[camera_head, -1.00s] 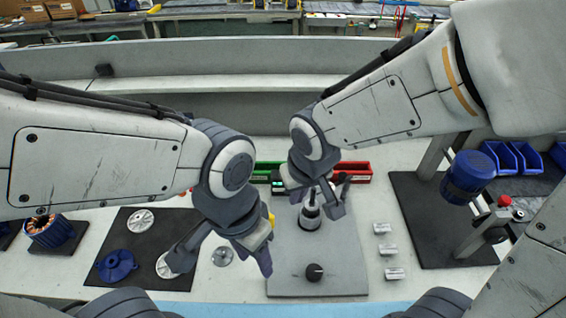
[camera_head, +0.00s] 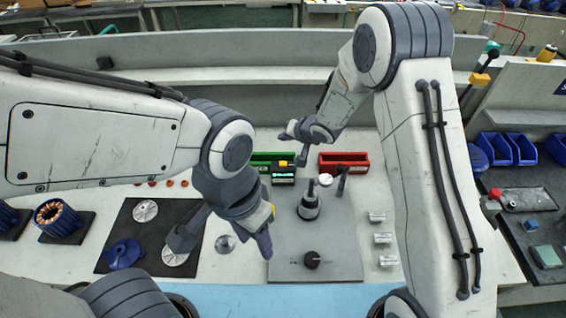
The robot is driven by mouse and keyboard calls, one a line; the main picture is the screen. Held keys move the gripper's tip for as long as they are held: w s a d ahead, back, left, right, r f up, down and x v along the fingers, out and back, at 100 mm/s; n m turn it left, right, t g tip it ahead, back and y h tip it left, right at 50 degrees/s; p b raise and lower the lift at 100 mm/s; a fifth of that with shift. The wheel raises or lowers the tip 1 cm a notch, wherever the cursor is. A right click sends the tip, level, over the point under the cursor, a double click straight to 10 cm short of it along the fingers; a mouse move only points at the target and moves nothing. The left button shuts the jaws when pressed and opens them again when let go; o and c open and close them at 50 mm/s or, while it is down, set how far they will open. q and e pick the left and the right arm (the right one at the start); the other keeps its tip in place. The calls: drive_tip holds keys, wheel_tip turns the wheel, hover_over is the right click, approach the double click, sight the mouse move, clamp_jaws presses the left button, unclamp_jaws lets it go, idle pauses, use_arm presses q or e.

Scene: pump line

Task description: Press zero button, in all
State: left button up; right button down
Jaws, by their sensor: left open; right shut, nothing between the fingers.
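A small black box with a lit green display (camera_head: 284,177) stands at the back of the bench between the green bin and the red bin. A small yellow patch shows on its top edge; a zero button cannot be made out at this size. My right gripper (camera_head: 302,160) is shut and empty, with its fingers pointing down just behind and to the right of the box. I cannot tell whether it touches the box. My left gripper (camera_head: 222,241) is open and empty, low over the right edge of the dark mat.
A green bin (camera_head: 262,158) and a red bin (camera_head: 344,158) flank the box. A grey plate (camera_head: 335,262) carries a dark upright fitting (camera_head: 308,203) and a black knob (camera_head: 312,260). Several metal blocks lie to its right. Discs and a blue flange (camera_head: 124,254) lie on the dark mat.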

drive_tip(key=shift+f, duration=0.1)
drive_tip(key=b, duration=0.8)
hover_over(284, 168)
wheel_tip(284, 168, down, 7)
drive_tip(key=shift+d+r, duration=0.1)
drive_tip(key=shift+f+b, duration=0.6)
drive_tip(key=shift+f, duration=0.3)
drive_tip(key=shift+f, duration=0.1)
idle(0.7)
drive_tip(key=shift+f, duration=0.3)
drive_tip(key=shift+f, duration=0.45)
idle(0.6)
idle(0.3)
drive_tip(key=shift+r+p, duration=0.8)
drive_tip(key=shift+r, duration=0.05)
